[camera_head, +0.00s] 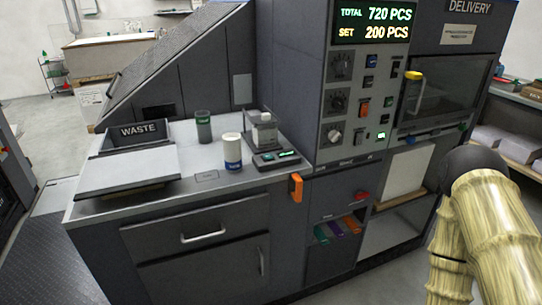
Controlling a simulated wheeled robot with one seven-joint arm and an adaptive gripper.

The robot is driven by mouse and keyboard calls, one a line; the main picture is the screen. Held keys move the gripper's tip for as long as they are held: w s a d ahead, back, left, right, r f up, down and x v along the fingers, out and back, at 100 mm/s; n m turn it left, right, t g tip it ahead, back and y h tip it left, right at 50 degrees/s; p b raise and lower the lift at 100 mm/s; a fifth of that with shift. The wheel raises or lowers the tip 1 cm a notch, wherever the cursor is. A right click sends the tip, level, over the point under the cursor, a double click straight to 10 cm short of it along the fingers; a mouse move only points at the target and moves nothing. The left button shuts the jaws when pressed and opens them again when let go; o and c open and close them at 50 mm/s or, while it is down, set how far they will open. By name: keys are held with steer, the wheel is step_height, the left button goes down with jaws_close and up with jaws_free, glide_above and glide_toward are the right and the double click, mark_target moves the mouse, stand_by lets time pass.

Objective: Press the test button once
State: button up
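The control panel (349,96) is on the front of the dark grey machine, below a lit display (374,24) reading "TOTAL 720 PCS" and "SET 200 PCS". It carries dark knobs (341,67), a white knob (333,136), a blue button (371,61), an orange-red switch (364,107), a small green lit element (381,135) and several small dark controls. The labels are too small to read, so I cannot tell which is the test button. My arm shows at the lower right, apart from the panel. My gripper is not in view.
A yellow-topped handle (413,76) sits beside the delivery window (447,90). An orange part (296,187) sticks out at the counter corner. The counter (194,172) holds a white-and-blue container (232,152), a grey cup (203,127), a small scale-like device (275,158) and a waste bin (138,131).

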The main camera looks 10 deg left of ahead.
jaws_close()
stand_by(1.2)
